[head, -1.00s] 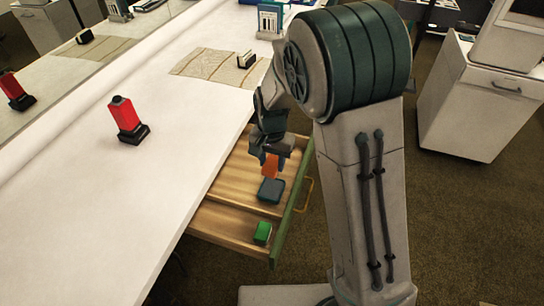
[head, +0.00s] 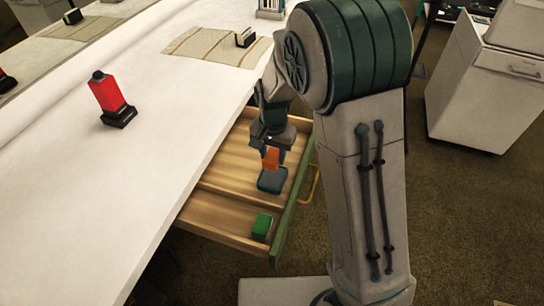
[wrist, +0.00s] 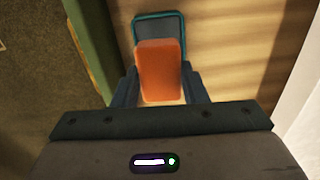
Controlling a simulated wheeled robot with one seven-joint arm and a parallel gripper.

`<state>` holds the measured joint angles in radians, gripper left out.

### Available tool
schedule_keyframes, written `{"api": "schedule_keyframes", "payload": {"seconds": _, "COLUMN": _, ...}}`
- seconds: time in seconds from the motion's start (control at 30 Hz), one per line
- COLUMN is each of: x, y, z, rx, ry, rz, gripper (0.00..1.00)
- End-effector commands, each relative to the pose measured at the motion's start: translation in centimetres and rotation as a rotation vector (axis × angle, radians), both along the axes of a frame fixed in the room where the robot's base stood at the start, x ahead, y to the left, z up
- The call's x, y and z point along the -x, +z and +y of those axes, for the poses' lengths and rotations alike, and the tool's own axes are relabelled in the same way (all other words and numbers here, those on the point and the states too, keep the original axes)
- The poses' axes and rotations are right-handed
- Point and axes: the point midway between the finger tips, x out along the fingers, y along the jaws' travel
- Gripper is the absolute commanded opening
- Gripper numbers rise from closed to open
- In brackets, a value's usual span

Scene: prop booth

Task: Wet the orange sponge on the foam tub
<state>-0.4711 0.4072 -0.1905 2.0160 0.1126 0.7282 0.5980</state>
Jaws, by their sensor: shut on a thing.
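The orange sponge (head: 271,159) is between the fingers of my gripper (head: 271,150), which is shut on it inside the open drawer's outline. The wrist view also shows the sponge (wrist: 161,68) between the two fingers of the gripper (wrist: 160,88). The foam tub (head: 272,183), a shallow blue-grey square dish, lies in the drawer just below the sponge. In the wrist view the tub (wrist: 174,19) shows behind the sponge, which hides part of it. I cannot tell whether the sponge touches the tub.
The open wooden drawer (head: 215,215) has a green front and a yellow handle. A green block (head: 262,226) lies in its near compartment. A red bottle-like thing (head: 110,95) on a black base, a striped cloth (head: 205,45) and a small block (head: 245,37) are on the white counter (head: 110,190).

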Motion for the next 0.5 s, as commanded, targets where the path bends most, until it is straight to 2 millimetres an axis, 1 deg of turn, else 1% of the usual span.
{"api": "schedule_keyframes", "payload": {"seconds": 0.17, "x": 0.0, "y": -1.1, "z": 0.1, "rx": 0.000, "ry": 0.001, "rz": 0.000, "gripper": 0.21}}
{"api": "schedule_keyframes", "payload": {"seconds": 0.5, "x": 0.1, "y": -4.7, "z": 0.1, "rx": 0.001, "ry": 0.004, "rz": 0.000, "gripper": 0.21}}
